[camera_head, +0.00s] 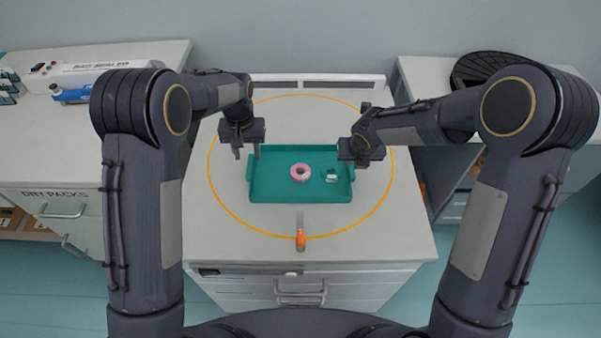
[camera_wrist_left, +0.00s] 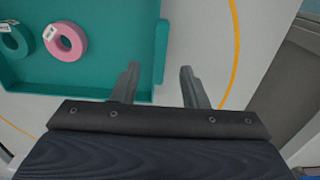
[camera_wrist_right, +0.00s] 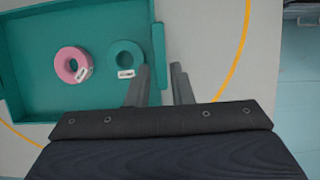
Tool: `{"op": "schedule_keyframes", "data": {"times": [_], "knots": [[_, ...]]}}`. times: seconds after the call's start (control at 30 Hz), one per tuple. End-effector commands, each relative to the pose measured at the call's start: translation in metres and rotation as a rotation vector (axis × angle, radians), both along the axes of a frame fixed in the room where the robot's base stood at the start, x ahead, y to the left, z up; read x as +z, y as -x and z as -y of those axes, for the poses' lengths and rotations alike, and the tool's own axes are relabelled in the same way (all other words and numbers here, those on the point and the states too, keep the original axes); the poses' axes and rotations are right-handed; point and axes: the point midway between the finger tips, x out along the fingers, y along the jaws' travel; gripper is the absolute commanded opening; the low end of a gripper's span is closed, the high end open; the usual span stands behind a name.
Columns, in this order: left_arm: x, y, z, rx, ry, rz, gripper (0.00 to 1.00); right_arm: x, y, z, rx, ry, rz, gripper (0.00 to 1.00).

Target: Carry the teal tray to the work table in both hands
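The teal tray (camera_head: 270,183) lies flat on a pale cabinet top inside an orange ring. It holds a pink roll (camera_head: 300,166) and a teal roll (camera_wrist_right: 126,53) with a white label. My left gripper (camera_head: 247,155) is open above the tray's left end; in the left wrist view the end handle (camera_wrist_left: 161,50) shows between its spread fingers. My right gripper (camera_head: 362,161) is open at the tray's right end; in the right wrist view that handle (camera_wrist_right: 157,42) lies between its fingers. Neither gripper visibly clamps a handle. Which surface is the work table is unclear.
A left counter (camera_head: 40,150) marked DRY PACKS carries a long white box and a blue item. A right counter (camera_head: 425,75) holds a black round object (camera_head: 478,68). Floor shows between the units.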

Motion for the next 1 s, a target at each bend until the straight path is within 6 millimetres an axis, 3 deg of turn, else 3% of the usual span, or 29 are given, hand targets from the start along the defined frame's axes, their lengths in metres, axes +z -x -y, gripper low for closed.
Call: {"op": "schedule_keyframes", "data": {"times": [0.33,0.77,0.93,1.0], "knots": [[-0.052,0.001,0.0,0.002,0.0,-0.004,0.4,-0.048,-0.019,0.0,0.0,0.001,-0.002,0.2],[-0.062,0.0,0.0,0.001,0.0,-0.001,0.4,-0.057,-0.024,0.0,-0.001,0.0,0.001,0.2],[-0.062,0.0,0.0,0.001,0.0,0.0,0.22,-0.057,-0.024,0.0,-0.001,0.0,0.001,0.02],[-0.062,0.0,0.0,0.001,0.0,0.0,0.12,-0.057,-0.024,0.0,-0.001,0.0,0.001,0.0]]}}
